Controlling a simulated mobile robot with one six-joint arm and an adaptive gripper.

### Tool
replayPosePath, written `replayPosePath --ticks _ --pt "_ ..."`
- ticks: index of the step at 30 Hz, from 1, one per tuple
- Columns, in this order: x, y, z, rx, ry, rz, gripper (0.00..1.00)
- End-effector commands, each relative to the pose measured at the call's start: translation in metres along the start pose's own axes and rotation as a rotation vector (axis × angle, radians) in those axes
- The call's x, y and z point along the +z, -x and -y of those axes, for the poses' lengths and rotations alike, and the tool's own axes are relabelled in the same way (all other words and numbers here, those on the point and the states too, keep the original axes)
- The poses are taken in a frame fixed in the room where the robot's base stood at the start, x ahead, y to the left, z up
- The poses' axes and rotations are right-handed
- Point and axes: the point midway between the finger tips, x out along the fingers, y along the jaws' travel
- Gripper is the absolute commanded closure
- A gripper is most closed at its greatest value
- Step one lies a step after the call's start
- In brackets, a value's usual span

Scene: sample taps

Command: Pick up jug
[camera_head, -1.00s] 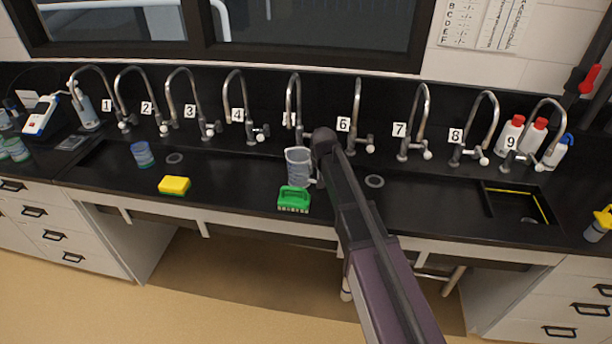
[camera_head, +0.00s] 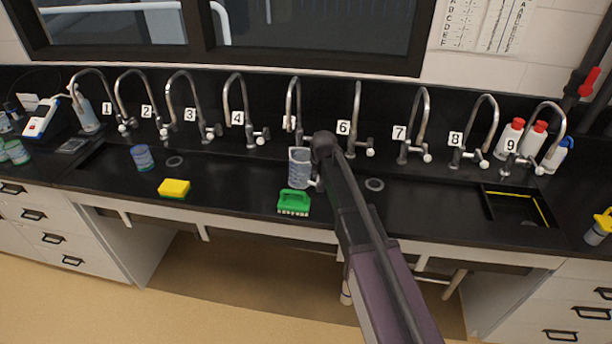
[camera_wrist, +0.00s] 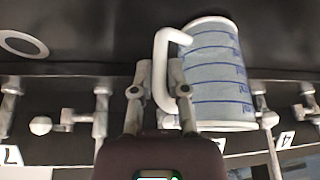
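The jug (camera_head: 299,167) is a clear measuring jug with blue graduation lines and a white handle. It appears upright on the black worktop below tap 5, just behind a green brush. In the wrist view the jug (camera_wrist: 215,75) fills the upper middle, its handle pointing left. My gripper (camera_wrist: 160,88) has one finger on each side of the handle's upright bar, the right finger inside the loop. The fingers look closed onto the handle. In the head view my arm hides the gripper and part of the handle.
The green brush (camera_head: 293,202) sits right in front of the jug. A yellow sponge (camera_head: 174,188) and a blue-marked beaker (camera_head: 143,157) stand to the left. Numbered taps line the back, with tap 6 (camera_head: 356,120) near my arm. The worktop between sponge and brush is clear.

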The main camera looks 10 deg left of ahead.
Motion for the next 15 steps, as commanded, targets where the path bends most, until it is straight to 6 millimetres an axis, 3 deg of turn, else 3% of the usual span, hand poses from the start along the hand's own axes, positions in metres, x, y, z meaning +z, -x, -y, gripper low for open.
replayPosePath --ticks 15 --pt "-0.0023 0.0054 0.0005 0.0 0.0 0.0 1.0"
